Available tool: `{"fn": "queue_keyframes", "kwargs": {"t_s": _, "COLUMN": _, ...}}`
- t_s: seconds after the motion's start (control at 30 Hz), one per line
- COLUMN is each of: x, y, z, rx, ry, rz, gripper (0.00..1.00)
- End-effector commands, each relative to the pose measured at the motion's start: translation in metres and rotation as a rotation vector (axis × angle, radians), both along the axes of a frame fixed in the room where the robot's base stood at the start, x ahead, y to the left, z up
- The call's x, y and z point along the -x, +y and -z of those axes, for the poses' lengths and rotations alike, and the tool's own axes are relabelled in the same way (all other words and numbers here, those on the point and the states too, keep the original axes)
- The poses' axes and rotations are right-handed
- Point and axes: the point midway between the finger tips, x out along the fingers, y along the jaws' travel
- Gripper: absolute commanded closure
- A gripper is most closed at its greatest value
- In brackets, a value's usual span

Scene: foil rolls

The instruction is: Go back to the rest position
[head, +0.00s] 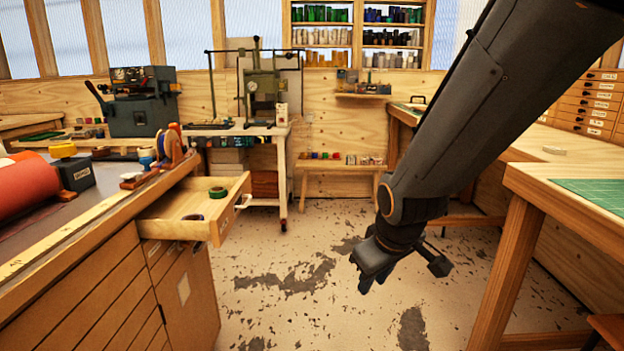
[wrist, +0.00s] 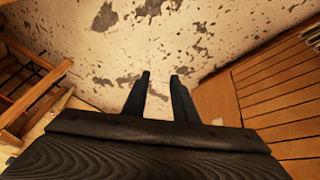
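My gripper (head: 368,278) hangs in the air over the bare floor in the head view, between the left bench and the right table. It points down. In the wrist view my gripper (wrist: 160,78) shows two dark fingers standing apart with only floor between them. It is open and empty. My arm comes in from the top right of the head view.
A drawer (head: 222,228) stands open from the left bench (head: 80,225), with small rings of tape (head: 217,192) inside. A wooden table (head: 540,190) stands at the right. The floor (head: 300,270) between them is clear.

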Motion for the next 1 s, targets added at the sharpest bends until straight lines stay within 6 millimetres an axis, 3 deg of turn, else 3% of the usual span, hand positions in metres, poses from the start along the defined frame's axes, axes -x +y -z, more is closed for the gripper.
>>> {"fn": "queue_keyframes", "kwargs": {"t_s": 0.03, "x": 0.020, "y": -0.006, "z": -0.003, "rx": -0.014, "ry": 0.051, "rz": 0.058, "gripper": 0.74}}
{"fn": "queue_keyframes", "kwargs": {"t_s": 0.2, "x": 0.079, "y": -0.018, "z": -0.006, "rx": -0.050, "ry": 0.215, "rz": 0.227, "gripper": 0.74}}
{"fn": "queue_keyframes", "kwargs": {"t_s": 0.5, "x": 0.162, "y": -0.025, "z": -0.018, "rx": -0.085, "ry": 0.434, "rz": 0.447, "gripper": 0.74}}
{"fn": "queue_keyframes", "kwargs": {"t_s": 1.0, "x": 0.164, "y": -0.047, "z": -0.056, "rx": -0.074, "ry": 0.432, "rz": 0.501, "gripper": 0.74}}
